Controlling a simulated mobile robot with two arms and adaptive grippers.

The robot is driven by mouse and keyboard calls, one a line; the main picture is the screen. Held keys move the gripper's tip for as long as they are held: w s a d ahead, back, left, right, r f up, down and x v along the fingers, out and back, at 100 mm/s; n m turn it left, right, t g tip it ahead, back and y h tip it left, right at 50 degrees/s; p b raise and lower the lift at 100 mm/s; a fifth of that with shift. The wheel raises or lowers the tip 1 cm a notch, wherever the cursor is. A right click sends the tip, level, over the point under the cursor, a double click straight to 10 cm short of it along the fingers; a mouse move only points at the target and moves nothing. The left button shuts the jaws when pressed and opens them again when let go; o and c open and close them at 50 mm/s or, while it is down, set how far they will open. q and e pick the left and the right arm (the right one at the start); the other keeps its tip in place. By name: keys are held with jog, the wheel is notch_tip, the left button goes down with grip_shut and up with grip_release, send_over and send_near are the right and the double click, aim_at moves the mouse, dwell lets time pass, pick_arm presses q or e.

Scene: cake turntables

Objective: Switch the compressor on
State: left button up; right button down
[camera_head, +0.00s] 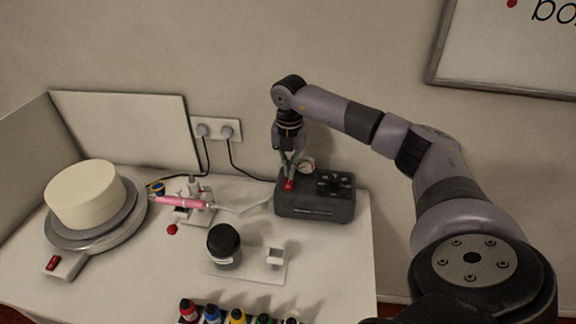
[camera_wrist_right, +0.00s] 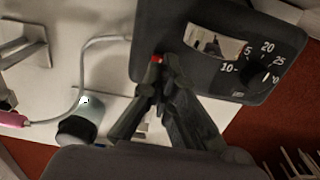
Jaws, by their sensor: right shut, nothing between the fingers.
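The compressor (camera_head: 318,207) is a dark grey box with a round gauge, a black knob and a red switch (camera_head: 289,185). It stands at the right back of the white table. My right gripper (camera_head: 288,172) points down at the red switch, shut and empty, its tips at or just above it. In the right wrist view the compressor (camera_wrist_right: 205,75) lies under the gripper (camera_wrist_right: 165,65), and a bit of the red switch (camera_wrist_right: 157,60) shows by the fingertips. The fingers hide most of the switch, so its position cannot be told. My left gripper is not in view.
A hose runs from the compressor to a pink airbrush (camera_head: 180,202) on a stand. A white cake (camera_head: 86,194) sits on a turntable (camera_head: 122,226) at left. A black-lidded jar (camera_head: 224,244) and several paint bottles (camera_head: 238,316) stand in front. A wall socket (camera_head: 216,129) is behind.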

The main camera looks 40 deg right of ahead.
jog(key=shift+s+f+b, duration=0.1)
jog(key=shift+f+b, duration=0.6)
jog(key=shift+f, duration=0.55)
dwell(0.8)
jog(key=shift+r, duration=0.1)
jog(key=shift+r+p, duration=0.85)
jog(key=shift+p, duration=0.05)
jog(key=shift+r+p, duration=2)
jog(key=shift+r, duration=0.65)
jog(key=shift+f, duration=0.1)
